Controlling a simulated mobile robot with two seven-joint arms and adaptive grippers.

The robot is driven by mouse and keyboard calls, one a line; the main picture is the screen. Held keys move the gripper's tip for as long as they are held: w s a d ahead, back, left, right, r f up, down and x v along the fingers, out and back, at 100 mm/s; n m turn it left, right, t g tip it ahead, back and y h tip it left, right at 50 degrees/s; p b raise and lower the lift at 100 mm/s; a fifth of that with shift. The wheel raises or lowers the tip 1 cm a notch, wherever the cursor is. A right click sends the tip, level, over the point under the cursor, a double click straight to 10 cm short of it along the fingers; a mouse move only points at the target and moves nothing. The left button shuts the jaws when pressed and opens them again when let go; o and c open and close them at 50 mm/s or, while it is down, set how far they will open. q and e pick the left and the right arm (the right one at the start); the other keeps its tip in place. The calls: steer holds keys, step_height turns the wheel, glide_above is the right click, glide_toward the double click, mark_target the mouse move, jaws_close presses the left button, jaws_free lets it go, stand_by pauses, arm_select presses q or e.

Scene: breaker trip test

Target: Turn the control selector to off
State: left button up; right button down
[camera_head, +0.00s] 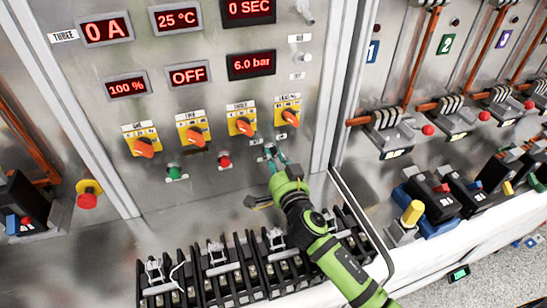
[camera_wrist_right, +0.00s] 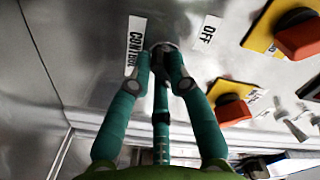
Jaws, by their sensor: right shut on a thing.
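The control selector (camera_wrist_right: 158,46) is a small dark knob on the metal panel, between a CONTROL label (camera_wrist_right: 135,46) and an OFF label (camera_wrist_right: 207,31) in the right wrist view. My right gripper (camera_wrist_right: 164,60) has its teal fingers on both sides of the knob and is shut on it. The fingertips hide much of the knob, so its pointing direction is hard to tell. In the head view my right gripper (camera_head: 274,155) reaches the panel below the rightmost orange selector. My left gripper is not in view.
Several orange selectors on yellow plates (camera_head: 243,124) sit just above, with a red button (camera_head: 224,162) and a green button (camera_head: 174,172) to the left. A red emergency button (camera_head: 87,199) is farther left.

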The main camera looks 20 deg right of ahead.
steer(key=shift+w+r, duration=0.1)
steer(key=shift+r, duration=0.45)
steer(key=shift+n, duration=2.1)
steer(key=shift+n+p, duration=0.3)
steer(key=shift+n, duration=0.7)
steer(key=shift+r, duration=0.1)
steer(key=shift+n, duration=1)
